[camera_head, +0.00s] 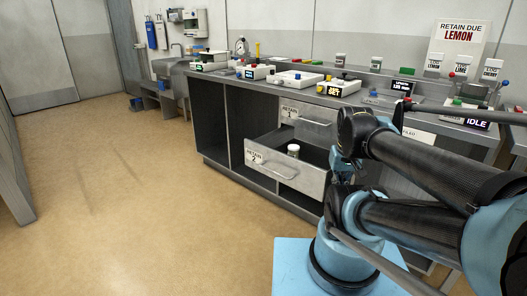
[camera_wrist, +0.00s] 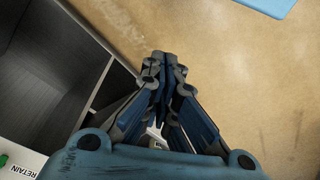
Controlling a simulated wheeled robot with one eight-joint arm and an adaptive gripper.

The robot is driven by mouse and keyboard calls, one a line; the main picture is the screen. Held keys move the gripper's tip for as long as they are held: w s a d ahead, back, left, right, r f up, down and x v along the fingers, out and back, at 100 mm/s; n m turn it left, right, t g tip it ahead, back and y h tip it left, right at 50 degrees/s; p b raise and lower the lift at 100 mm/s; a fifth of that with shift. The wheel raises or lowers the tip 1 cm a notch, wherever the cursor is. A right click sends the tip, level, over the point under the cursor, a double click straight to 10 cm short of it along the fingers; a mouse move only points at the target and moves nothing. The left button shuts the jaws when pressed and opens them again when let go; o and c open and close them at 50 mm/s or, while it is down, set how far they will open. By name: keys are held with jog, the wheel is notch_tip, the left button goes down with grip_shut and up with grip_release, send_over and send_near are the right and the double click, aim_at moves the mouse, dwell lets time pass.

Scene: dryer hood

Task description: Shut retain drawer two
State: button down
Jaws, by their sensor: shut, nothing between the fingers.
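Retain drawer two (camera_head: 285,175) stands pulled out from the lower part of the bench in the head view. Its grey front carries a "RETAIN 2" label (camera_head: 256,157) and a bar handle (camera_head: 272,170). A small white-lidded jar (camera_head: 293,150) stands inside it. My gripper (camera_wrist: 160,60) shows in the wrist view with its fingers together and nothing between them, above the tan floor and beside a dark cabinet opening. In the head view I cannot make out the gripper; my arm covers the area right of the drawer. Contact with the drawer cannot be told.
Retain drawer one (camera_head: 306,115) sits above, looking closed. Open dark compartments (camera_head: 209,120) lie left of the drawers. The bench top holds several devices and jars, with a "RETAIN DUE LEMON" sign (camera_head: 459,40) behind. The floor (camera_head: 130,190) in front and to the left is clear.

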aim_at(263, 149)
jog(key=w+a+r+n, duration=0.4)
jog(key=w+r+n, duration=0.2)
jog(key=w+n, duration=0.25)
jog(key=w+a+n+h, duration=0.2)
jog(key=w+a+n, duration=1.1)
jog(key=w+a, duration=0.3)
jog(key=w+a+f+n+t, duration=0.1)
jog(key=w+a+n, duration=0.15)
jog(key=a, duration=0.25)
jog(key=w+a+f+n, duration=0.2)
jog(key=a+n, duration=0.2)
jog(key=a, duration=0.2)
jog(key=shift+h, duration=0.4)
jog(key=x, duration=0.3)
jog(key=w+x, duration=0.1)
jog(key=x, duration=0.3)
jog(key=w+d+r+x, duration=0.1)
jog(key=x, duration=0.2)
jog(key=shift+w+d+f, duration=0.15)
jog(key=shift+f, duration=0.2)
jog(key=shift+w+d, duration=0.35)
jog(key=shift+w, duration=0.15)
